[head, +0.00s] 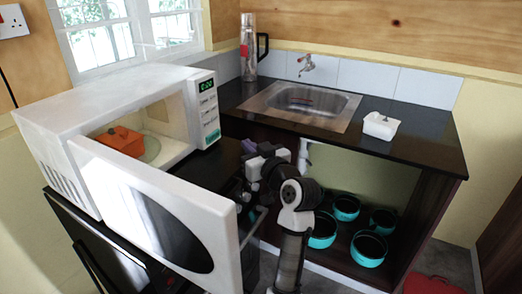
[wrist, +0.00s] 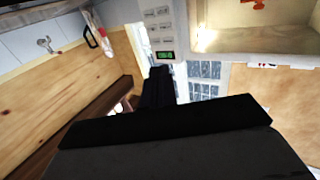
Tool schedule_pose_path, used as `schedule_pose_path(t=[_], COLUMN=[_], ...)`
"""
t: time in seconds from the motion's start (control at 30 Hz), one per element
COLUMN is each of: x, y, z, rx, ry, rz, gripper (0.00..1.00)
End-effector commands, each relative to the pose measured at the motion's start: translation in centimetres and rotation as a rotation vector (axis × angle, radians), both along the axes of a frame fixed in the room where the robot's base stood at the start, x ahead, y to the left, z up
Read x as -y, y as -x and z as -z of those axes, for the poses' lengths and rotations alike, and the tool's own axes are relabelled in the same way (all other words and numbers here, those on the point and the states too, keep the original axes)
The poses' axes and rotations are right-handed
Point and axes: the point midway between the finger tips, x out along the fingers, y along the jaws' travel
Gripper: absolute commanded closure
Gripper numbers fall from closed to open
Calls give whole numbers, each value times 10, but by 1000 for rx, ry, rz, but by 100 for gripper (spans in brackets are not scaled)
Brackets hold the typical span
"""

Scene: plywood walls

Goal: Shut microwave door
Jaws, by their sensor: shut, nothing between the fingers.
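The white microwave (head: 95,100) stands on the counter at the left in the head view. Its door (head: 140,205) is wide open, swung out toward the front, with a dark oval window. An orange lidded pot (head: 120,140) sits inside on the glass plate. My gripper (head: 248,148) is to the right of the open door, near the microwave's control panel (head: 207,105), apart from the door. In the wrist view, which looks upside down, my gripper (wrist: 158,75) is shut and empty. The control panel (wrist: 158,28) and the open cavity (wrist: 260,38) show above it; I cannot make out the door there.
A sink (head: 300,103) is set in the dark counter to the right, with a flask (head: 249,48) behind it and a white dish (head: 381,125) beside it. Several teal pots (head: 346,207) stand on the shelf below. A window (head: 125,35) is behind the microwave.

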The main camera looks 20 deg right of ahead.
Motion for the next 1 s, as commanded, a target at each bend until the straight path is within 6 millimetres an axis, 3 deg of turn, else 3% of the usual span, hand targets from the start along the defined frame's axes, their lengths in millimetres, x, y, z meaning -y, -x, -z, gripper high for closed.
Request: schedule_pose_path(t=[0.1, 0.3, 1.0], x=[-2, -4, -3], y=[-15, -25, -25], z=[-3, 0, 0], rx=[0, 0, 0], ry=[-2, 0, -1], rz=[-1, 1, 1], gripper=[100, 100, 100])
